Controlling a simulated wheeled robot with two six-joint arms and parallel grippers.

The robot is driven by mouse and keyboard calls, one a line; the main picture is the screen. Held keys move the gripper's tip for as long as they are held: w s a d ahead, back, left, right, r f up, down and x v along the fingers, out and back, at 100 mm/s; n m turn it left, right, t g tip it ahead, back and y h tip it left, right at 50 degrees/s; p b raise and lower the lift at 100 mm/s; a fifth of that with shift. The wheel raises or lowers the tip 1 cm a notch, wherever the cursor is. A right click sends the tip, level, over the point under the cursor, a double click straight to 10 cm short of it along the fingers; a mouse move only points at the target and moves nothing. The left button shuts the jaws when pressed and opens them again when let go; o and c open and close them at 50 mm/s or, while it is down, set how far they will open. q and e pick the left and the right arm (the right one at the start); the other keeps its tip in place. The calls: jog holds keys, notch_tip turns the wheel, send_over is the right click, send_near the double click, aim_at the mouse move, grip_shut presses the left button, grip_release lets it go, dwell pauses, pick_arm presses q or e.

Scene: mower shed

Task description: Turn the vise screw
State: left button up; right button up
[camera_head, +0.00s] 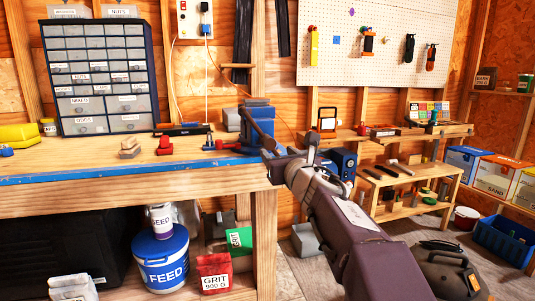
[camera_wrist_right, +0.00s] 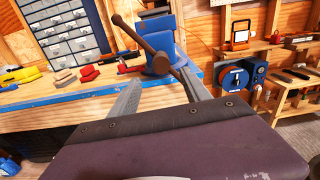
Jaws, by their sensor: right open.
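The blue vise (camera_head: 257,113) stands at the right end of the workbench. Its brown screw handle (camera_head: 262,132) slants across the front, from upper left to lower right; the handle (camera_wrist_right: 141,39) and vise (camera_wrist_right: 160,22) also show in the right wrist view. My right gripper (camera_head: 289,150) is in front of the vise, at the bench corner. In the wrist view its two fingers (camera_wrist_right: 160,86) are apart with nothing between them held. The handle's lower end overlaps the right finger; I cannot tell whether they touch. My left gripper is in neither view.
The workbench (camera_head: 190,178) has a blue front edge. A red tool (camera_head: 165,146) and a drawer cabinet (camera_head: 100,75) are on it, left of the vise. A low shelf (camera_head: 415,207) with tools stands at right. A blue feed bucket (camera_head: 162,262) is below the bench.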

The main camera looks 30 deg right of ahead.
aim_at(270, 145)
jog(key=x, duration=0.9)
jog(key=shift+p, duration=0.3)
grip_shut()
